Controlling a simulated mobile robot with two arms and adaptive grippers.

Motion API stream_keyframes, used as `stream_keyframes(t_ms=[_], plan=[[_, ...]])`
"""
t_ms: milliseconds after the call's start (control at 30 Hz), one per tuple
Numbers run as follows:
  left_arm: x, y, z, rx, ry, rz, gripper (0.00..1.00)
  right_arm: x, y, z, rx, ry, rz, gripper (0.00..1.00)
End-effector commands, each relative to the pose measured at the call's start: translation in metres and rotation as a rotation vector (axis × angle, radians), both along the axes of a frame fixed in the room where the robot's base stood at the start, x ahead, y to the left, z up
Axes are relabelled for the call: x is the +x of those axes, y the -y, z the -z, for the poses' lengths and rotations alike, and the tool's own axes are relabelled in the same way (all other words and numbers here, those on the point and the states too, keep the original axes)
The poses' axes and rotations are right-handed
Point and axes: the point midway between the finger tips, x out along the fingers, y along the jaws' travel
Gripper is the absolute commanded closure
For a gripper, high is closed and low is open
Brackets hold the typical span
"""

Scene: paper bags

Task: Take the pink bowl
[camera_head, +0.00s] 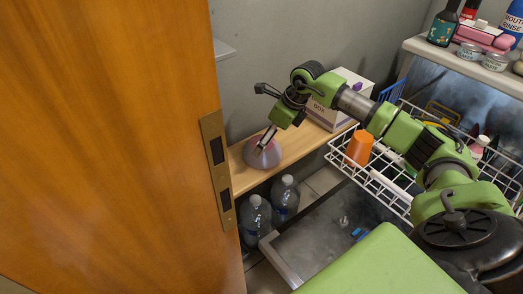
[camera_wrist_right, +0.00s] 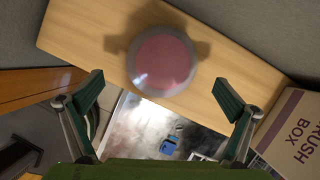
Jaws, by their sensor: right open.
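The pink bowl (camera_head: 262,152) sits on a light wooden shelf (camera_head: 298,143), near its left end by the door. In the right wrist view the pink bowl (camera_wrist_right: 162,62) shows as a pink round with a greyish rim, ahead of the fingertips. My right gripper (camera_head: 266,139) points down at the bowl, and its fingers hide part of it in the head view. In the wrist view my right gripper (camera_wrist_right: 160,90) is wide open with nothing between the fingers. Whether a finger touches the bowl I cannot tell. My left gripper is not in view.
A white and purple box (camera_head: 338,100) stands behind the gripper on the shelf. A wooden door (camera_head: 110,150) fills the left. Water bottles (camera_head: 285,195) stand below the shelf. A white wire basket (camera_head: 385,185) with an orange cup (camera_head: 360,146) is to the right.

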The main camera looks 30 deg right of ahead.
Motion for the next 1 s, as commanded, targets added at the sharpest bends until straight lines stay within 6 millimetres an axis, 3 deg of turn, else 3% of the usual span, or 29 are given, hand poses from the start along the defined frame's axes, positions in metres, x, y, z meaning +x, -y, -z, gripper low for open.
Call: stream_keyframes(t_ms=[167, 500, 800, 967, 1000], plan=[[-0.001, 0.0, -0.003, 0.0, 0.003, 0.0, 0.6, 0.004, -0.002, 0.013, 0.0, 0.0, 0.0, 0.0], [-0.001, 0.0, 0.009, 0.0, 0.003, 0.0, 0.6, 0.017, -0.005, 0.056, 0.002, 0.0, -0.001, 0.0], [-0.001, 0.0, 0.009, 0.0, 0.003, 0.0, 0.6, 0.019, -0.006, 0.06, 0.001, 0.001, -0.001, 0.0], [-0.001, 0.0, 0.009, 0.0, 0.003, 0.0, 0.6, 0.019, -0.006, 0.06, 0.001, 0.0, 0.0, 0.39], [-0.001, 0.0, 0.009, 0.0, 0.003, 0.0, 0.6, 0.019, -0.006, 0.06, 0.001, 0.0, 0.0, 0.41]])
